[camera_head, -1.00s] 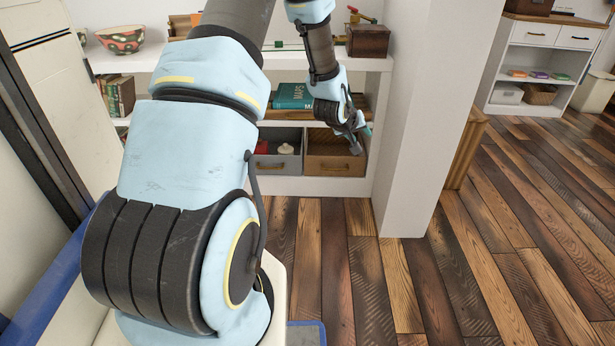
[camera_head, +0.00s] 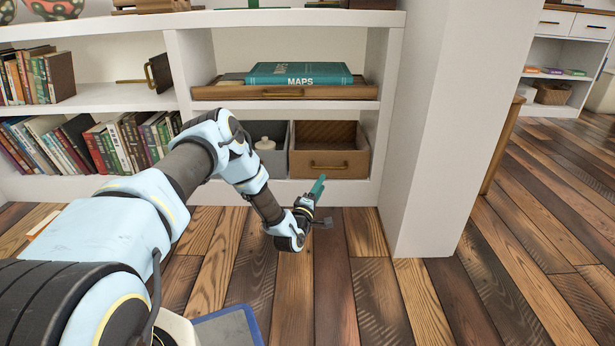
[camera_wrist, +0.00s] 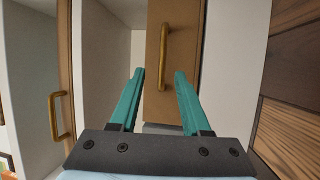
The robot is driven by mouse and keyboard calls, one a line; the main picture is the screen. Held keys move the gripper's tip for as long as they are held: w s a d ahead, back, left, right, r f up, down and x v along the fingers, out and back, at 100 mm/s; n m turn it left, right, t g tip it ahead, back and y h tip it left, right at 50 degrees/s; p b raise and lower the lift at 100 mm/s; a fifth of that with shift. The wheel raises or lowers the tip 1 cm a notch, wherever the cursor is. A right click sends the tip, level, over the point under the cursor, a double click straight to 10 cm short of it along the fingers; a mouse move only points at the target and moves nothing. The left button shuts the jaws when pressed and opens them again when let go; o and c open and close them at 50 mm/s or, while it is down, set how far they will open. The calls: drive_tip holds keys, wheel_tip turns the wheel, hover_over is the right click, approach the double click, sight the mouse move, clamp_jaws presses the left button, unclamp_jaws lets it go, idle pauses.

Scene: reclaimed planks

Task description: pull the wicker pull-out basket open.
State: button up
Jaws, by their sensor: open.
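The pull-out basket (camera_head: 341,170) is a brown box with a tan front and a brass bar handle, in the bottom right bay of the white shelf unit. I look partly into its open top, which seems empty; the weave is not clear. My gripper (camera_head: 319,186) is low in front of it, above the floor. In the wrist view the basket's front (camera_wrist: 154,105) and its handle (camera_wrist: 165,55) show sideways, beyond the fingertips. My open gripper (camera_wrist: 160,73) has two teal fingers, with nothing between them and apart from the handle.
A grey bin (camera_head: 274,161) holding a white item stands left of the basket. A brown tray (camera_head: 290,92) with a teal MAPS book (camera_head: 298,73) is above. A white wall end (camera_head: 445,150) stands close on the right. The plank floor (camera_head: 300,285) in front is clear.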

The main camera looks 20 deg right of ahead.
sight(329, 168)
drive_tip(key=shift+w+a+f+b+x, duration=0.1)
drive_tip(key=shift+b+x, duration=0.8)
drive_tip(key=shift+x, duration=0.9)
drive_tip(key=shift+w+a+f+b+x, duration=0.15)
drive_tip(key=shift+b+x, duration=0.8)
drive_tip(key=shift+x, duration=0.85)
drive_tip(key=shift+w+f+b+x, duration=0.1)
drive_tip(key=shift+b+x, duration=0.8)
drive_tip(key=shift+x, duration=0.85)
clamp_jaws()
